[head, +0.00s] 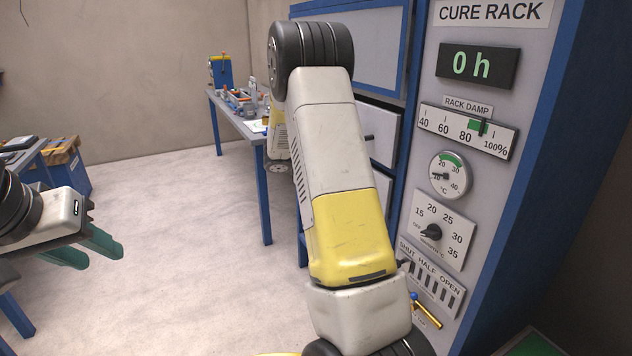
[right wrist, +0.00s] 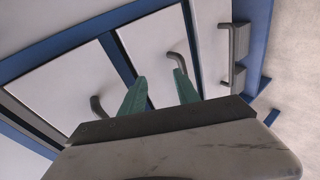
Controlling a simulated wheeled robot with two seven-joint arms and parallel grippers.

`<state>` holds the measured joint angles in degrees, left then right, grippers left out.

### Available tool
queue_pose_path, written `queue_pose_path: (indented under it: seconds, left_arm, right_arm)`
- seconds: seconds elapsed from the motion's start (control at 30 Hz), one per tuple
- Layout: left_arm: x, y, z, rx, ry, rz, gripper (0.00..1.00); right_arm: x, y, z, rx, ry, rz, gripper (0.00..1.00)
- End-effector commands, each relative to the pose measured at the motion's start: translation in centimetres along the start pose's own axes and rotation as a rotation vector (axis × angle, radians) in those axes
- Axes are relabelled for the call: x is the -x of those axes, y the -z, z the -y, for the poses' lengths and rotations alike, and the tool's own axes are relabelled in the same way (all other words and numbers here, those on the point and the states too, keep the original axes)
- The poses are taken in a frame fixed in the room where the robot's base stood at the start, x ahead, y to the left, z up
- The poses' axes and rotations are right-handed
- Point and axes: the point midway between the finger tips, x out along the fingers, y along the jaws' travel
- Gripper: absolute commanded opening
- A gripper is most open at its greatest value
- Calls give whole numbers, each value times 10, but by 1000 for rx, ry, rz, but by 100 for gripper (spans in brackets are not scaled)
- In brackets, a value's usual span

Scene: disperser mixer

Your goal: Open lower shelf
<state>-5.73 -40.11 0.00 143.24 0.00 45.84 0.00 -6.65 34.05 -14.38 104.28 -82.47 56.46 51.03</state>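The cure rack (head: 492,55) stands at the right of the head view, with white door panels in blue frames on its left face. In the right wrist view, a middle panel (right wrist: 150,45) carries a curved grey handle (right wrist: 176,60); a panel at left (right wrist: 55,85) has another handle (right wrist: 96,106). The panels look closed; which is the lower shelf is unclear. My right gripper (right wrist: 160,80) is open and empty, its right fingertip close to the middle handle; contact cannot be told. It is hidden behind my arm in the head view. My left gripper (head: 105,245) is open and empty at left.
A third grey handle (right wrist: 236,55) is at the right of the wrist view. A blue-legged table (head: 243,125) with small items stands at the back. A blue bin (head: 70,178) is at the far left. The rack's control panel has dials and a brass lever (head: 427,311). The middle floor is clear.

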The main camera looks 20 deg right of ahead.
Motion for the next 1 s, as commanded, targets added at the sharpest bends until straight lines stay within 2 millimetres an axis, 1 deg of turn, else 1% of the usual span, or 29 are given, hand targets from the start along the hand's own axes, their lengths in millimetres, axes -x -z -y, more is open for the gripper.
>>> queue_pose_path:
  seconds: [0.03, 0.1, 0.2, 0.3, 0.4, 0.5, 0.57, 0.8, 0.9, 1.0]
  left_arm:
    - [0, 0, 0, 0, 0, 0, 36]
    - [0, 0, 0, 0, 0, 0, 36]
    - [0, 0, 0, 0, 0, 0, 36]
    - [0, 0, 0, 0, 0, 0, 36]
    - [0, 0, 0, 0, 0, 0, 36]
    - [0, 0, 0, 0, 0, 0, 36]
    - [0, 0, 0, 0, 0, 0, 36]
    - [0, 0, 0, 0, 0, 0, 36]
    - [0, 0, 0, 0, 0, 0, 36]
    - [0, 0, 0, 0, 0, 0, 36]
  right_arm:
    - [-17, 16, 14, 38, -61, -27, 38]
    - [-35, 37, 27, 76, -137, -77, 38]
    - [-52, 62, 47, 123, -218, -149, 38]
    - [-63, 80, 64, 157, -269, -209, 38]
    - [-68, 90, 75, 176, -297, -246, 38]
    - [-74, 95, 78, 183, -308, -261, 38]
    - [-80, 98, 76, 184, -309, -264, 38]
    - [-115, 107, 66, 183, -308, -261, 38]
    - [-128, 112, 62, 183, -307, -262, 38]
    - [-136, 115, 59, 184, -307, -263, 38]
